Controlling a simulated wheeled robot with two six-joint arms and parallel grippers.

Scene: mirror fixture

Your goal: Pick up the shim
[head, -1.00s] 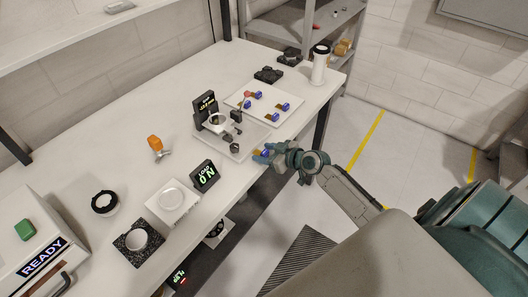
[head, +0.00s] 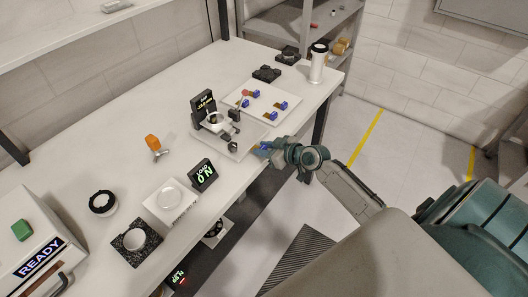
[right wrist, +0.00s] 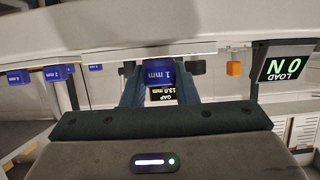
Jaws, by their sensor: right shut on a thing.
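My right gripper (head: 263,147) is at the front edge of the bench, beside the front right corner of the fixture's plate (head: 243,150). It is shut on a blue shim marked 1 mm, which shows between the fingers in the right wrist view (right wrist: 162,72). In the head view the held shim is mostly hidden by the fingers. Several other shims with blue blocks, such as one shim (head: 280,105), lie on the white tray (head: 262,121) behind. The mirror fixture (head: 214,122) stands left of the gripper. My left gripper is not in view.
A load display (head: 203,175) reading 0 N stands left of the gripper. An orange-topped part (head: 153,143), a white pad (head: 172,203) and a black ring (head: 103,202) are further left. A white bottle (head: 318,62) stands at the far right corner.

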